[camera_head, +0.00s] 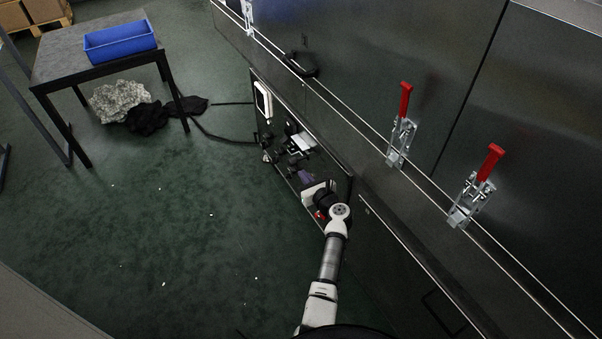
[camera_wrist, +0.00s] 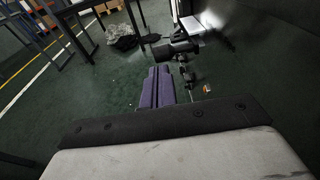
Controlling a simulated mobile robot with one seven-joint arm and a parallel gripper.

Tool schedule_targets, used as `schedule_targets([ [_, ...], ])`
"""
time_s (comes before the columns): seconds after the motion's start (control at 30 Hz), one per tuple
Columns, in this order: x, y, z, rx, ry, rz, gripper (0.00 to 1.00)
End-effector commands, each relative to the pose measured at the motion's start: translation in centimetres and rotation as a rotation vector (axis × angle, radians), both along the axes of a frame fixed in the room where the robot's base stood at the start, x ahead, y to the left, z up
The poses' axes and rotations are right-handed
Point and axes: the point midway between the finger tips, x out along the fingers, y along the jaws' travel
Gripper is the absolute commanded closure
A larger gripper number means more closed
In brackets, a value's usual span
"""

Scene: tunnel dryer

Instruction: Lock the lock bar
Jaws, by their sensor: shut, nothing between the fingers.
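I cannot surely tell which part is the lock bar. In the head view, my gripper (camera_head: 304,175) is at the low opening in the dark machine's side, beside dark fittings (camera_head: 292,131) and a small pale plate (camera_head: 303,142). In the wrist view, the purple fingers of my gripper (camera_wrist: 156,76) lie side by side, shut and empty. Just beyond their tips and to the right is a dark cylindrical fitting (camera_wrist: 178,51) with smaller parts below it. Whether the fingers touch it cannot be told.
Two red-handled toggle clamps (camera_head: 403,130) (camera_head: 475,185) stand upright on the machine's side. A black loop handle (camera_head: 301,65) is farther left. A table (camera_head: 62,62) with a blue bin (camera_head: 120,41) stands at upper left. The green floor (camera_head: 170,230) is mostly clear, with small white scraps.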

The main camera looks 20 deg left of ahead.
Motion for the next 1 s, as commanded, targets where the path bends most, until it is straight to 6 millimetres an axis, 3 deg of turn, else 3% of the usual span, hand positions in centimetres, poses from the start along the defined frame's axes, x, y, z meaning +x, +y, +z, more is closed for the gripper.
schedule_targets([
  [0.1, -1.9, -2.5, 0.3, -0.005, 0.002, -0.004, 1.00],
  [0.4, -5.1, -6.2, 1.0, -0.003, 0.002, -0.002, 1.00],
  [1.0, -5.6, -6.8, 1.2, -0.002, 0.003, -0.001, 1.00],
])
